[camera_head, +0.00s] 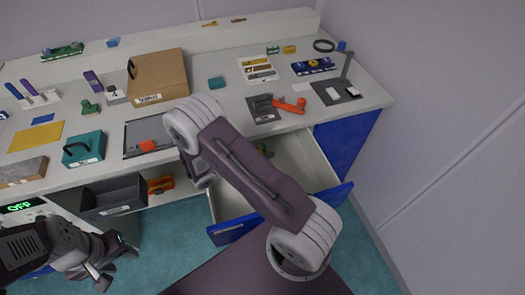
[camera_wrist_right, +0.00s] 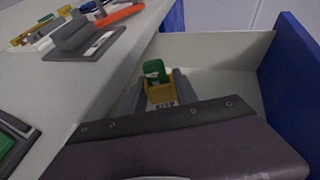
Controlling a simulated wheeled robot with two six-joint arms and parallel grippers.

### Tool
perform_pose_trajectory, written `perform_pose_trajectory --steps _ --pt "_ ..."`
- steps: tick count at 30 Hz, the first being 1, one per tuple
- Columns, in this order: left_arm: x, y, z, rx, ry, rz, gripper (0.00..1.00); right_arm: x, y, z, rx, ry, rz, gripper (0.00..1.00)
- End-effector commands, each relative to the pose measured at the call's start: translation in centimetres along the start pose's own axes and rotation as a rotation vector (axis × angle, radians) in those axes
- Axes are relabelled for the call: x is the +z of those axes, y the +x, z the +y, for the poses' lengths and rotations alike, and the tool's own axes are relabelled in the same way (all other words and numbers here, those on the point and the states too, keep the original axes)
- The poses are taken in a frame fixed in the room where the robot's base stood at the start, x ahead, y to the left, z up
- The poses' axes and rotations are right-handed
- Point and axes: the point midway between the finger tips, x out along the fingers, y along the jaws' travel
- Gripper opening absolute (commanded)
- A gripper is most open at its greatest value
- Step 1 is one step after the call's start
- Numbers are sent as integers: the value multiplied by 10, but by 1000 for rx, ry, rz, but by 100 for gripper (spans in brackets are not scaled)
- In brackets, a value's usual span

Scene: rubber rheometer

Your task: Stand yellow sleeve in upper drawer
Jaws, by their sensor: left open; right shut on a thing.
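The yellow sleeve (camera_wrist_right: 161,92), with a printed label on its near side, is between the fingers of my right gripper (camera_wrist_right: 160,94) in the right wrist view. A green piece (camera_wrist_right: 154,69) shows at its top; I cannot tell if it is part of the sleeve. The gripper is shut on the sleeve, over the open upper drawer (camera_wrist_right: 225,85). The sleeve's lower end is hidden, so contact with the drawer floor cannot be told. In the head view my right arm hides this gripper and part of the drawer (camera_head: 312,168). My left gripper (camera_head: 105,272) is open and empty, low at the left.
The drawer's blue front (camera_head: 225,232) sticks out over the floor. The bench top (camera_head: 215,65) carries a cardboard box (camera_head: 160,75), a teal box (camera_head: 83,148), an orange tool (camera_head: 290,105) and a grey stand (camera_head: 335,92). A dark grey bin (camera_head: 113,197) stands below the bench edge.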

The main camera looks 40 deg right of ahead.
Motion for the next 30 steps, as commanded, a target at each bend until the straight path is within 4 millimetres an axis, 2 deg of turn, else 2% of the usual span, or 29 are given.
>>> perform_pose_trajectory --steps 1,13,17,30 --pt "1 8 0 0 0 0 45 -8 3 0 0 0 0 0" --pt "5 44 -1 0 0 0 45 -51 21 0 0 0 0 0" --pt "5 47 -1 0 0 0 45 -57 23 0 0 0 0 0" --pt "5 47 -1 0 0 0 45 -57 24 0 0 0 0 0"
